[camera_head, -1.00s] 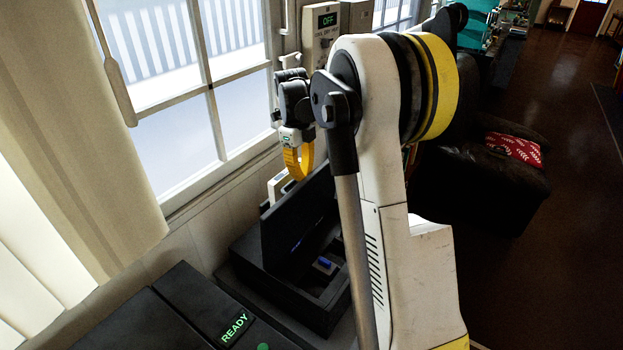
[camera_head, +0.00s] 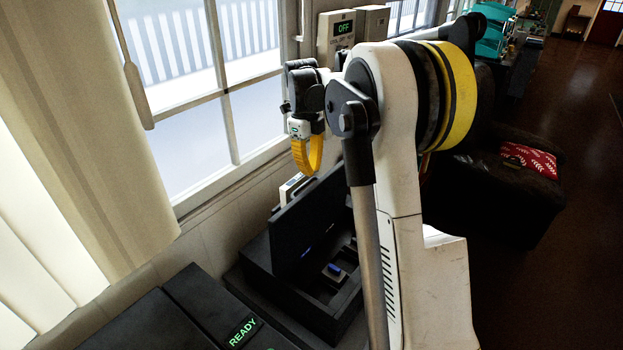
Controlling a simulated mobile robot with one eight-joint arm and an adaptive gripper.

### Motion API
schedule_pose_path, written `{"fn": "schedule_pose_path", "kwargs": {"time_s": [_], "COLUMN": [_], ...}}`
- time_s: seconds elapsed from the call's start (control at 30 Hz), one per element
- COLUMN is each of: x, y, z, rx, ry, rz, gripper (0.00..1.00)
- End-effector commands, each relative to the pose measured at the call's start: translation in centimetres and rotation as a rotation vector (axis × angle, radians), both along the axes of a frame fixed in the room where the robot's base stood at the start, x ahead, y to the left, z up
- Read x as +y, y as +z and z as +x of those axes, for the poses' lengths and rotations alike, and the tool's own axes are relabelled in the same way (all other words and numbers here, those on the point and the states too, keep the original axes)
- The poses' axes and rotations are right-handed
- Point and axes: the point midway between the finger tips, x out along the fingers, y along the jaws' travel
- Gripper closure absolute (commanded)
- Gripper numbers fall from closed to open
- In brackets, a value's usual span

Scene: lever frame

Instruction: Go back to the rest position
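My arm stands in the middle of the head view, with a white link and a black and yellow joint. Its wrist hangs left of that joint, in front of the window. My gripper (camera_head: 308,155) shows below the wrist as curved yellow fingers pointing down, near the raised lid of a dark box.
The dark box (camera_head: 262,268) has a raised lid (camera_head: 310,225) and a blue piece (camera_head: 335,268) inside. A black panel reads READY (camera_head: 243,332). A wall unit reads OFF (camera_head: 345,28). A dark armchair (camera_head: 500,200) with a red cushion (camera_head: 528,159) stands right. Floor beyond is clear.

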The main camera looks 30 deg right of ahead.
Motion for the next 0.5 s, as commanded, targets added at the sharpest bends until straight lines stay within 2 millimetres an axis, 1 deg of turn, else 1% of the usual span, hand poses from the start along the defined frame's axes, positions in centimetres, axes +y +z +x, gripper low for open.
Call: {"fn": "schedule_pose_path", "kwargs": {"time_s": [0.03, 0.2, 0.33, 0.5], "x": [0.1, 0.2, 0.3, 0.4], "y": [1.3, 5.0, 7.0, 8.3], "z": [0.1, 0.5, 0.7, 0.8], "rx": [0.0, 0.0, 0.0, 0.0], "ry": [0.0, 0.0, 0.0, 0.0], "rz": [0.0, 0.0, 0.0, 0.0], "gripper": [1.0, 1.0, 1.0, 1.0]}}
